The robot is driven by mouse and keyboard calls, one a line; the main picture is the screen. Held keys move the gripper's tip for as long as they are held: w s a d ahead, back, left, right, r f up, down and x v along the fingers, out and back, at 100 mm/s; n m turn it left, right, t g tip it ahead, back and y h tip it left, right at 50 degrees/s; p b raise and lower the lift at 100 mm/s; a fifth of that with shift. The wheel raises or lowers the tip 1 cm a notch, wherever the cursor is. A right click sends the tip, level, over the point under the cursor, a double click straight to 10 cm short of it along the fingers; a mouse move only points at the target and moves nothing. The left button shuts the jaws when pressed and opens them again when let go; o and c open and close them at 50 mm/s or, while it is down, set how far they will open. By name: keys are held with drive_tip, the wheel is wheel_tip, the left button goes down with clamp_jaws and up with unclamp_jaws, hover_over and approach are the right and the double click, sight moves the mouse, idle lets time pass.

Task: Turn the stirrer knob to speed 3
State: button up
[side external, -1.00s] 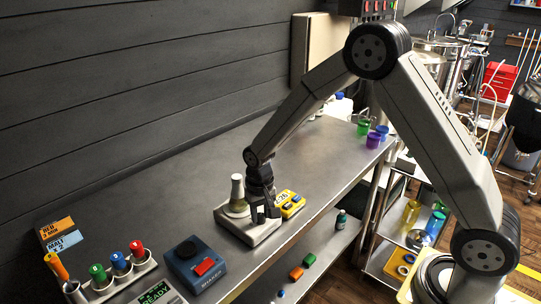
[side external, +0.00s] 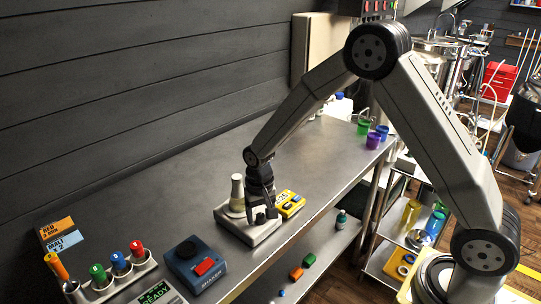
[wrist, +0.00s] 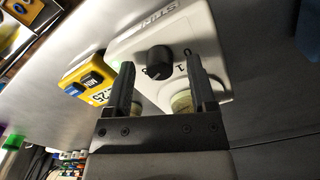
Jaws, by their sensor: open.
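The stirrer (side external: 262,232) is a pale grey-white box near the bench's front edge, with a flask (side external: 237,188) standing on it. Its black round knob (side external: 260,218) is on the front part; in the wrist view the knob (wrist: 158,62) has a "1" to its right and what looks like a "3" below left. I cannot read the knob's pointer clearly. My gripper (side external: 264,212) is open and empty, pointing down over the stirrer. In the wrist view my gripper's fingers (wrist: 160,72) lie to either side of the knob, apart from it. The flask is partly hidden behind the fingers.
A yellow device (side external: 289,203) stands close beside the stirrer. A blue box with a red button (side external: 196,262) and a rack of coloured-cap tubes (side external: 112,278) are at the left. Coloured cups (side external: 374,136) stand at the far end. The bench behind the stirrer is clear.

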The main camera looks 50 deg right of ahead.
sight(261, 216)
drive_tip(key=shift+r, duration=3.95)
drive_tip(key=shift+s, duration=0.1)
drive_tip(key=s+d+n+t, duration=0.2)
drive_tip(key=s+n, duration=0.2)
drive_tip(key=s, duration=1.2)
drive_tip(key=shift+n+t, duration=0.3)
